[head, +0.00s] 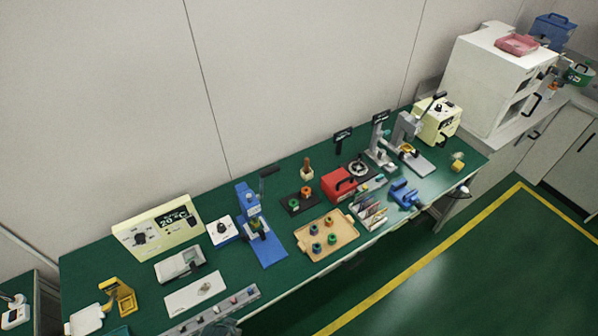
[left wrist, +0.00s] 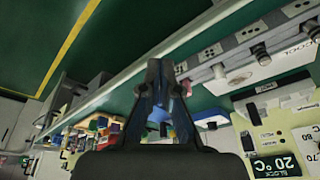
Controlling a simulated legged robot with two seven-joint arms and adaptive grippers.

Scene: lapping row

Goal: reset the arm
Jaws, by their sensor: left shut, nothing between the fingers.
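My left gripper (left wrist: 160,82) shows in the middle of the left wrist view, with its fingers together and nothing held between them. The view is rolled over, and the green bench and its pale front edge run slantwise behind the fingers. A dark shape at the bottom edge of the head view may be part of my left arm; I cannot tell. My right gripper is in neither view.
The green bench (head: 140,268) holds a cream temperature unit (head: 155,228), a blue press (head: 250,210), a tan tray (head: 327,236), a red device (head: 341,184) and a blue vise (head: 404,194). A grey strip (head: 212,311) lies at the near edge. Open floor (head: 470,270) lies at right.

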